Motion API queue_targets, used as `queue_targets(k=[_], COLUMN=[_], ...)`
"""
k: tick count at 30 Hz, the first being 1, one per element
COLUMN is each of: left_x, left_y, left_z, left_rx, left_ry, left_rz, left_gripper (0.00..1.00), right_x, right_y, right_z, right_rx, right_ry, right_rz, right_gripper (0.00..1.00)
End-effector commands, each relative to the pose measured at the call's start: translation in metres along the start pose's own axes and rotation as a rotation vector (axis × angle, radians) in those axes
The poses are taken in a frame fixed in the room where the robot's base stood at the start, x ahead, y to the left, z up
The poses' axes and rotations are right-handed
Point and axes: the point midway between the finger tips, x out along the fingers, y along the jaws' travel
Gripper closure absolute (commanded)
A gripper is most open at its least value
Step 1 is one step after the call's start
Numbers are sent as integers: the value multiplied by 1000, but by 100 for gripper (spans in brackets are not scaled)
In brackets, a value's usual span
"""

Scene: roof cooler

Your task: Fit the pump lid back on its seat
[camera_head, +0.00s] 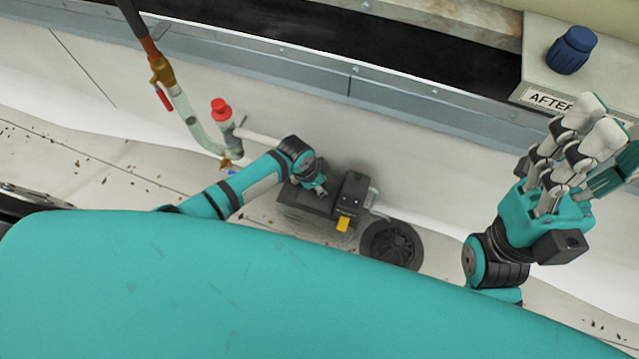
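The dark grey pump body (306,203) sits low on the pale floor beside the metal ledge, with a yellow tab (343,225) at its front. A round black ribbed piece (392,245) lies right of it; I cannot tell whether this is the pump lid, and no lid stands out clearly elsewhere. My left gripper (318,188) points down at the pump body's top. Its fingers are mostly hidden, so its grip and any contact are unclear. My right gripper (602,135) is raised at the right, fingers extended and apart, with nothing visible in it.
A pipe (190,115) with a red-capped valve (221,110) stands left of the pump. A blue knob (571,50) sits on a labelled box (535,72) at upper right. The metal ledge (300,68) crosses behind. Debris dots the floor at left.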

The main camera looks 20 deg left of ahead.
Motion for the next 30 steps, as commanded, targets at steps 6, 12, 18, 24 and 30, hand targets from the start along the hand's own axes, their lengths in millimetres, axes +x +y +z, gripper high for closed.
queue_targets(k=[6,12,18,24,30], left_x=[3,5,8,10,12], left_y=[0,0,0,0,0], left_z=[0,1,2,2,3], left_rx=[0,0,0,0,0], left_ry=[1,0,0,0,0], left_rz=[0,0,0,0,0], left_gripper=[100,100,100,100,100], right_x=[-2,-3,-3,-2,0], right_y=[0,0,0,0,0], right_z=[1,2,3,4,5], right_rx=[0,0,0,-1,-2], right_ry=[-3,-7,-6,-3,8], right_rz=[1,0,-2,-4,-7], right_gripper=[53,53,53,53,53])
